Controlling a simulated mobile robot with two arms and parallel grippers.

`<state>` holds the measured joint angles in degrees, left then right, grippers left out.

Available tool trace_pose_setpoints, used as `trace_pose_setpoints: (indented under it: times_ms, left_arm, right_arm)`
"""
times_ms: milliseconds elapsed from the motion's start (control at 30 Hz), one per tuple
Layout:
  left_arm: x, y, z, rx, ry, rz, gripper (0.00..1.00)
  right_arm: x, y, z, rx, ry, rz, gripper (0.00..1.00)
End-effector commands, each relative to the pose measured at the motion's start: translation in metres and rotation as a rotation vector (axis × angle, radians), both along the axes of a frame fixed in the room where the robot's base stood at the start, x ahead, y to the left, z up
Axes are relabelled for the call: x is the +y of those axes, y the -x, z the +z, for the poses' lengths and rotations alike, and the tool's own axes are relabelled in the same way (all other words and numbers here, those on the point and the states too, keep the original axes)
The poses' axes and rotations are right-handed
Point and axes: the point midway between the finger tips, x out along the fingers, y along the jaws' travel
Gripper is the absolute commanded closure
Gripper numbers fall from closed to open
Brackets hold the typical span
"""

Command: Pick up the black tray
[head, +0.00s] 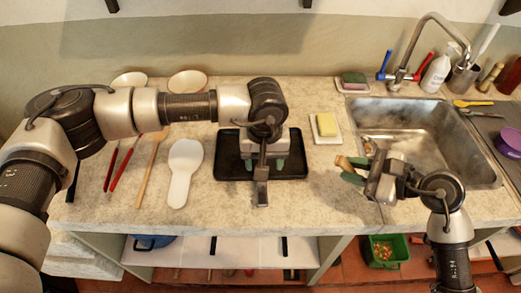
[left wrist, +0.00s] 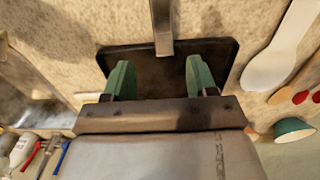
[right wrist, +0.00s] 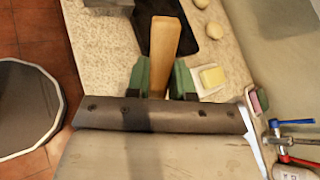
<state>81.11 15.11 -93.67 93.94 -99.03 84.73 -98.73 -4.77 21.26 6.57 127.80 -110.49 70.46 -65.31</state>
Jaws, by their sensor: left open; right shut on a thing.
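The black tray (head: 230,165) lies flat on the stone counter in the middle of the head view. My left gripper (head: 264,164) is over the tray and hides part of it. The left wrist view shows the tray (left wrist: 140,75) beyond the spread green fingers of my left gripper (left wrist: 163,78), with nothing between them. My right gripper (head: 350,170) is to the right of the tray, near the sink's left edge. It is shut on a wooden piece (right wrist: 163,48), which sticks out between the green fingers. The tray (right wrist: 178,20) also shows beyond it in the right wrist view.
A green bin (head: 387,250) stands below the counter.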

Motion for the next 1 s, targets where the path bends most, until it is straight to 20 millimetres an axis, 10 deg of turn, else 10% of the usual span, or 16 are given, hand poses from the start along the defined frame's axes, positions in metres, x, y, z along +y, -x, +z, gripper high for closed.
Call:
trace_pose_setpoints:
  times_ms: [700, 1000]
  left_arm:
    - [0.005, 0.003, -0.090, 0.003, 0.001, 0.002, 0.43]
    - [0.005, 0.002, -0.098, 0.000, 0.001, 0.000, 0.43]
  right_arm:
    - [0.000, 0.000, 0.042, 0.000, 0.000, 0.000, 1.00]
    - [0.000, 0.000, 0.042, 0.000, 0.000, 0.000, 1.00]
